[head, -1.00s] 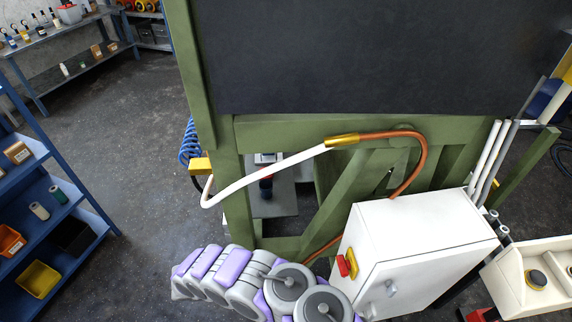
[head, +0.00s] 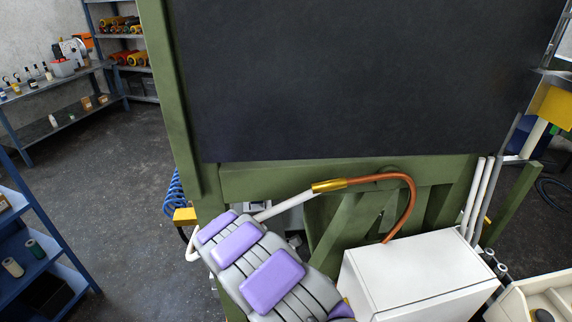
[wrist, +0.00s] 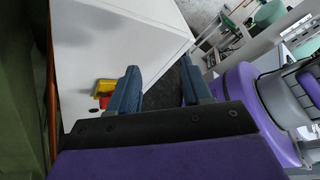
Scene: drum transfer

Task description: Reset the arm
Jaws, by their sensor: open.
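My gripper (wrist: 160,88) shows in the wrist view with its two blue-grey fingers apart and nothing between them. Beyond the fingers is dark floor. The white cabinet (wrist: 110,40) stands beside and behind the left finger, with its red and yellow switch (wrist: 105,90) close to that finger. I cannot tell whether they touch. In the head view my purple and grey arm rises at the bottom middle, in front of the green frame (head: 270,180) and left of the white cabinet (head: 420,270). The gripper itself is not visible there.
A large dark panel (head: 350,80) fills the upper middle. A copper pipe with a brass sleeve (head: 328,186) curves above the cabinet, close to my arm. Blue shelves (head: 40,220) stand at the left, white pipes (head: 480,200) at the right. Floor (head: 115,180) is clear at left.

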